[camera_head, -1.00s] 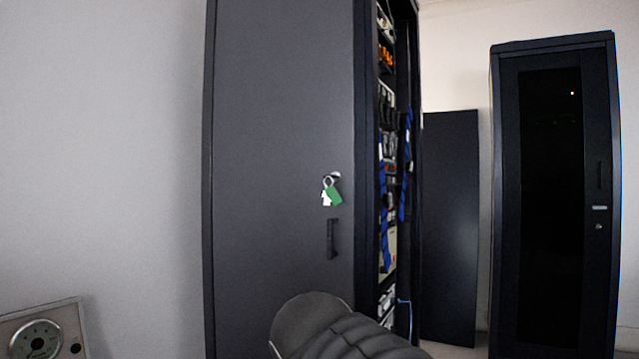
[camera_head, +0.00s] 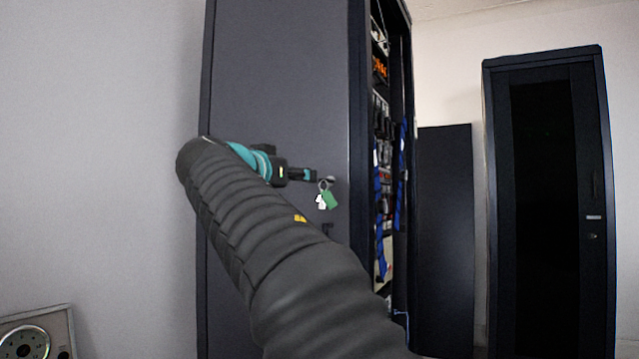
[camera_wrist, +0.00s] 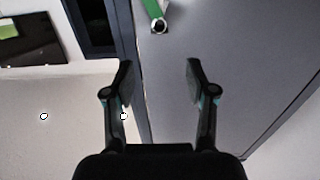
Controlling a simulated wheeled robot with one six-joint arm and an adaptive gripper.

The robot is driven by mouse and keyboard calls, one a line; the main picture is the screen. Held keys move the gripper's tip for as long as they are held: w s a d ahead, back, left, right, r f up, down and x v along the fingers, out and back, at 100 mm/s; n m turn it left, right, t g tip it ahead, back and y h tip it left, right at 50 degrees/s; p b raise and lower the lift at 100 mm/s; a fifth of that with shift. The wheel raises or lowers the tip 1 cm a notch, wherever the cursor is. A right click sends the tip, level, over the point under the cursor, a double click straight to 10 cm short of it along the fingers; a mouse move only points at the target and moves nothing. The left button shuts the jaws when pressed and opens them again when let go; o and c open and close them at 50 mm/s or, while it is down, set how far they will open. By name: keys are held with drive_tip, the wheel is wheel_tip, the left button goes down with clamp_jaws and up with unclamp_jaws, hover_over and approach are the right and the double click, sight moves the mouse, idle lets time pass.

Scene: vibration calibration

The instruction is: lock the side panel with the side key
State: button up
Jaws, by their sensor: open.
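The side panel (camera_head: 280,80) is the tall dark grey face of the rack cabinet. The side key (camera_head: 324,186) sits at the panel's lock near its right edge, with a green tag (camera_head: 330,199) and a white tag hanging from its ring. My gripper (camera_head: 312,175) is just left of the key in the head view. In the wrist view my gripper (camera_wrist: 158,82) is open, with nothing between its fingers. There the key's ring (camera_wrist: 160,25) and green tag (camera_wrist: 155,8) show at the top, beyond the fingertips. My arm hides the panel's lower part and most of its handle.
The cabinet's open front, right of the panel, shows blue cables (camera_head: 399,180) and equipment. A loose dark panel (camera_head: 445,230) leans against the wall. A second black cabinet (camera_head: 545,200) stands at right. A gauge box (camera_head: 58,318) is at lower left.

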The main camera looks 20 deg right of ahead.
sight(324, 181)
drive_tip(key=p+x, duration=0.2)
drive_tip(key=x, duration=1.1)
drive_tip(key=shift+p, duration=0.3)
drive_tip(key=shift+a, duration=0.1)
clamp_jaws()
